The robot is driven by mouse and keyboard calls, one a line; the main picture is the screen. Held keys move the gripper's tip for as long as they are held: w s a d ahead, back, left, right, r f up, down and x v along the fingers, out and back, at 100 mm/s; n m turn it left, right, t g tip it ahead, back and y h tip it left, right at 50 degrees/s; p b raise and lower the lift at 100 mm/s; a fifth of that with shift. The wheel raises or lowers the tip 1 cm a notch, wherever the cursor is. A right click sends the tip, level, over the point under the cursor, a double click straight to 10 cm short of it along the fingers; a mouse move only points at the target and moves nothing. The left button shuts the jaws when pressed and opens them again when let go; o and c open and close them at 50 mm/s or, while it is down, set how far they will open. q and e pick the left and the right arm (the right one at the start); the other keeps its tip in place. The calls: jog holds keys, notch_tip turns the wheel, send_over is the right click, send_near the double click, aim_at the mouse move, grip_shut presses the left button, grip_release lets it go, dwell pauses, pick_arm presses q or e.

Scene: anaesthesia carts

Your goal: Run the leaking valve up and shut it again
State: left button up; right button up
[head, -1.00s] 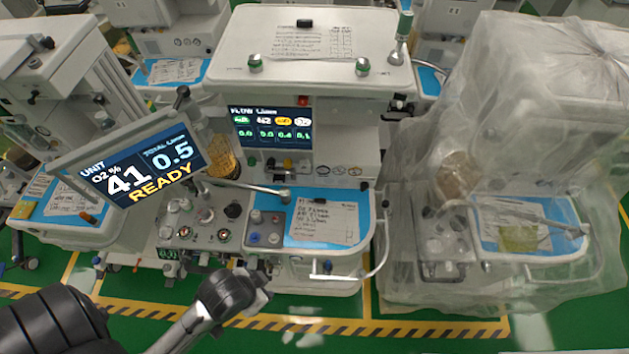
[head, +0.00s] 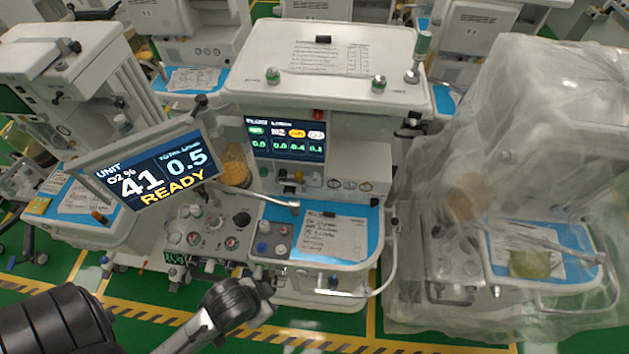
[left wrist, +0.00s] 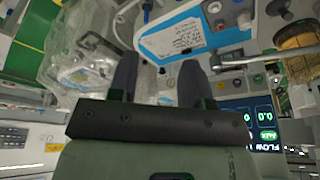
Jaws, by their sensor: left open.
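The middle cart's front panel (head: 205,240) carries several valve knobs and small gauges, with a black knob (head: 242,218) at its upper right. I cannot tell from the picture which valve leaks. The flow screen (head: 285,140) is lit, with small readings that look like 0.0, 0.0, 0.4 and 0.1. The tilted unit screen (head: 150,170) reads O2 41 %, total 0.5, READY. My left gripper (head: 268,297) is low in front of the cart, clear of the knobs. In the left wrist view its two dark fingers (left wrist: 158,85) are apart with nothing between them. My right gripper is not seen.
A blue work surface (head: 272,210) with a written sheet lies right of the knobs, edged by a curved white rail (head: 392,262). A cart under clear plastic (head: 510,170) stands at right. A metal arm (head: 262,198) reaches over the panel.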

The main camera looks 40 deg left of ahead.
pick_arm(q)
jog(key=shift+o, duration=0.3)
jog(key=w+f+n+t+b, duration=0.1)
jog(key=w+f+t+b, duration=0.2)
jog(key=w+f+b, duration=0.5)
jog(key=w+b, duration=0.3)
jog(key=b, duration=0.3)
jog(key=shift+w+d+b, duration=0.3)
jog(key=shift+w+b, duration=0.05)
jog(key=shift+w, duration=0.05)
jog(key=n+t+y+b, duration=0.75)
jog(key=y+b, duration=0.25)
jog(key=b, duration=0.2)
send_near(315, 180)
jog(key=shift+t, duration=0.45)
jog(key=x, duration=1)
jog(key=shift+a+f+p, duration=0.25)
jog(key=shift+f+p, duration=0.1)
jog(key=shift+f, duration=0.05)
jog(key=shift+c, duration=0.4)
